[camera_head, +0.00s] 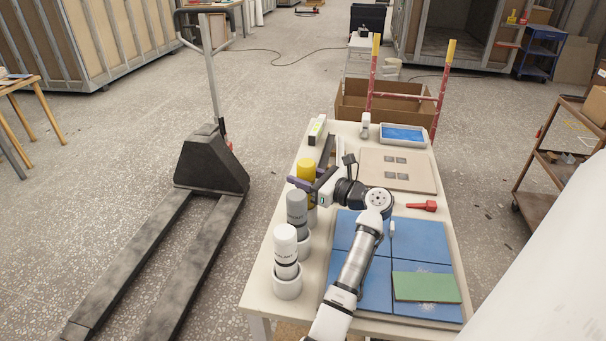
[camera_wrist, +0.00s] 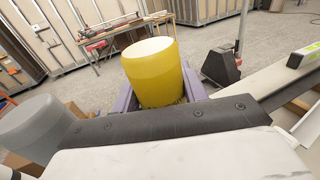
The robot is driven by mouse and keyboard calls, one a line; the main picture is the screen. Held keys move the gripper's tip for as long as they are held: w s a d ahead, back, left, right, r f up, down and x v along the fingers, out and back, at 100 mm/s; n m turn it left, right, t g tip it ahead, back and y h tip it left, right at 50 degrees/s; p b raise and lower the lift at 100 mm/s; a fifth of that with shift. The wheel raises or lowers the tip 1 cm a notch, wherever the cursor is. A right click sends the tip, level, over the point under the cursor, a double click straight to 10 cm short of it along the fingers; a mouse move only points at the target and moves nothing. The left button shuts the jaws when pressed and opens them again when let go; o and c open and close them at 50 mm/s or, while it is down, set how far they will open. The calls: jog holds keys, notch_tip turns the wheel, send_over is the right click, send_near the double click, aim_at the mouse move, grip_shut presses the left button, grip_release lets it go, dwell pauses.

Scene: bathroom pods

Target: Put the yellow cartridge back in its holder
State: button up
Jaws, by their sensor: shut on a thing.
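The yellow cartridge (camera_head: 306,168) is upright at the left edge of the white table, behind the grey cartridge. My gripper (camera_head: 312,180) has purple fingers and is shut on it. In the wrist view the yellow cartridge (camera_wrist: 155,70) stands between the fingers of my gripper (camera_wrist: 158,96), its pale top showing. Its lower end is mostly hidden, so I cannot tell whether it sits in a holder. The grey cartridge (camera_head: 297,207) and the white cartridge (camera_head: 285,245) stand nearer, each in a white cup-like holder (camera_head: 287,288).
Blue tiles (camera_head: 410,240) with a green block (camera_head: 425,287) cover the near right of the table. A red tool (camera_head: 422,206), a beige board (camera_head: 420,168) and a blue-filled tray (camera_head: 403,134) lie beyond. A pallet jack (camera_head: 212,160) stands left on the floor.

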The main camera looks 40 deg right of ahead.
jog(key=shift+f, duration=0.45)
jog(key=o, duration=1.3)
jog(key=shift+f, duration=0.1)
jog(key=shift+s+d, duration=0.15)
jog(key=shift+s, duration=0.2)
jog(key=v, duration=1.3)
jog(key=shift+p, duration=0.45)
